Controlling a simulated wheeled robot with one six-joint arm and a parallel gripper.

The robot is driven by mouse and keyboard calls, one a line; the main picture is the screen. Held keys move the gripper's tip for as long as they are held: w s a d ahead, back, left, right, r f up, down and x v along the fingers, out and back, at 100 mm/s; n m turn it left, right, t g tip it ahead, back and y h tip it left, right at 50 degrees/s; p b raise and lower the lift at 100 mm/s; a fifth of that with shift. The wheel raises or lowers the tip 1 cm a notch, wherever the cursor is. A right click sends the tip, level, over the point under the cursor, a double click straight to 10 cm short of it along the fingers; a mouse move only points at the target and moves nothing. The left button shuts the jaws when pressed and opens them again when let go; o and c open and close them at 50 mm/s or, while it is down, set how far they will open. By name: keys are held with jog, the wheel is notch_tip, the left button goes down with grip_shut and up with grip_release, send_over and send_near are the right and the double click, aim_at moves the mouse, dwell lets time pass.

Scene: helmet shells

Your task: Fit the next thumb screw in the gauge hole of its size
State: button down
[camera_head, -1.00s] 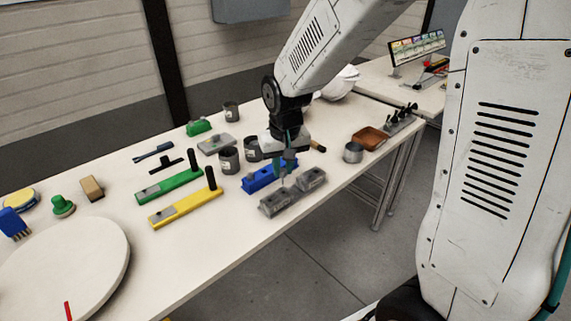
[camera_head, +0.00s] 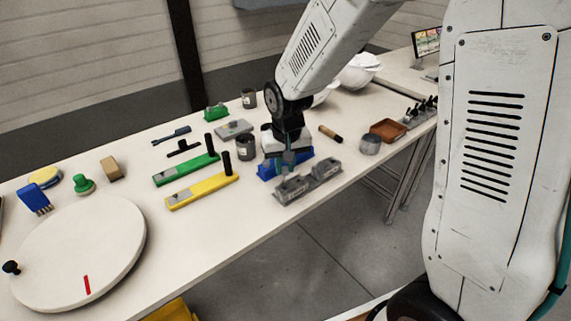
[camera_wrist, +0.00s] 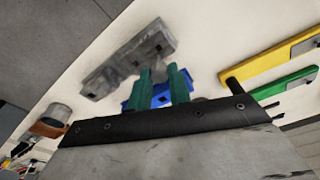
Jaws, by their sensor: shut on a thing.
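My gripper (camera_head: 287,166) points down over the work table, with teal fingers close together on a small grey piece. That piece is mostly hidden; its place fits a thumb screw (camera_wrist: 161,74). Below and behind the fingers is a blue block (camera_head: 264,172), partly covered by them, also in the wrist view (camera_wrist: 157,96). In front of it lies a grey block (camera_head: 308,184) with dark square openings, clear in the wrist view (camera_wrist: 128,62). I cannot tell whether the held piece touches a block. At the far right, a grey rack (camera_head: 418,117) holds several black-topped pieces.
Left of the gripper lie yellow (camera_head: 200,191) and green (camera_head: 185,171) bars with upright black posts. A grey can (camera_head: 246,147) stands close to the gripper. A metal cup (camera_head: 370,144) and brown tray (camera_head: 388,130) are to the right. A round white disc (camera_head: 85,245) fills the left front.

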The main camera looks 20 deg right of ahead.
aim_at(285, 175)
jog(key=shift+f, duration=0.2)
jog(key=shift+f, duration=0.4)
jog(key=shift+f, duration=2.1)
dwell(1.9)
jog(key=c, duration=1.2)
grip_release()
jog(key=shift+r, duration=0.1)
jog(key=r, duration=0.5)
jog(key=s+r, duration=0.1)
jog(key=r, duration=0.1)
jog(key=shift+r, duration=0.3)
